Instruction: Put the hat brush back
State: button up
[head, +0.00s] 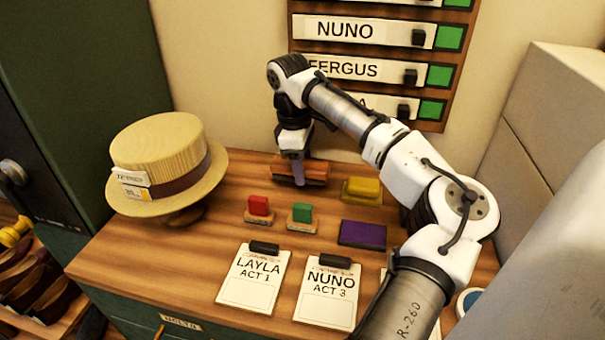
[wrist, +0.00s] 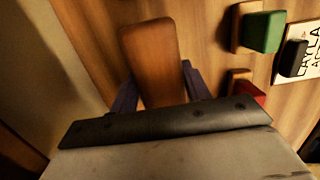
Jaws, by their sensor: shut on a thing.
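The hat brush, a brown wooden bar with a darker underside, is at the back of the table near the wall in the head view (head: 318,170). My gripper (head: 298,170) points down from above and is shut on its middle. In the wrist view the brush's wooden back (wrist: 152,55) shows between the two dark fingers of my gripper (wrist: 158,88), one on each side. The brush is at or close to the tabletop; I cannot tell whether it touches. Its lower side is mostly hidden.
A straw hat (head: 165,160) stands at the left. A red block (head: 259,206), a green block (head: 302,213), a yellow block (head: 363,189) and a purple pad (head: 362,234) lie nearby. Clipboards (head: 254,278) are in front. A name board (head: 375,70) hangs on the wall behind.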

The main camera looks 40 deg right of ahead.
jog(key=shift+w+d+f+p, duration=0.1)
jog(key=shift+f+p, duration=0.2)
jog(key=shift+f, duration=1.25)
jog(key=o, duration=0.9)
jog(key=shift+f, duration=0.15)
jog(key=r, duration=0.8)
jog(key=w+a+r, duration=0.1)
jog(key=r, duration=0.3)
jog(key=shift+r, duration=0.15)
